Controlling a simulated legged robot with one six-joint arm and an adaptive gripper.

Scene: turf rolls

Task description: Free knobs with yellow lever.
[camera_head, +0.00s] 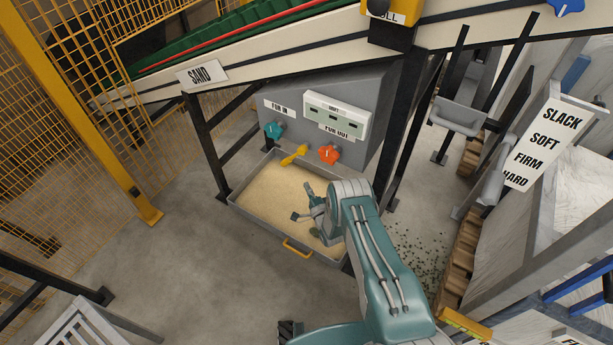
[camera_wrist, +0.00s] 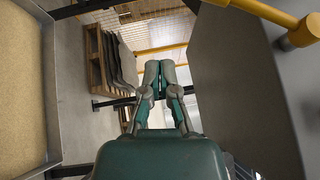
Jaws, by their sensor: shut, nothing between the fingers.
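The yellow lever (camera_head: 294,155) sticks out from the front of the grey machine box, between a teal knob (camera_head: 273,130) and an orange-red knob (camera_head: 329,154).
The sand tray (camera_head: 243,212) with a yellow handle (camera_head: 297,248) lies below the box. Black legs (camera_head: 203,145) of the conveyor stand at both sides. A "SLACK SOFT FIRM HARD" sign (camera_head: 546,143) hangs at right. A pallet stack (camera_wrist: 98,60) stands beyond my gripper.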

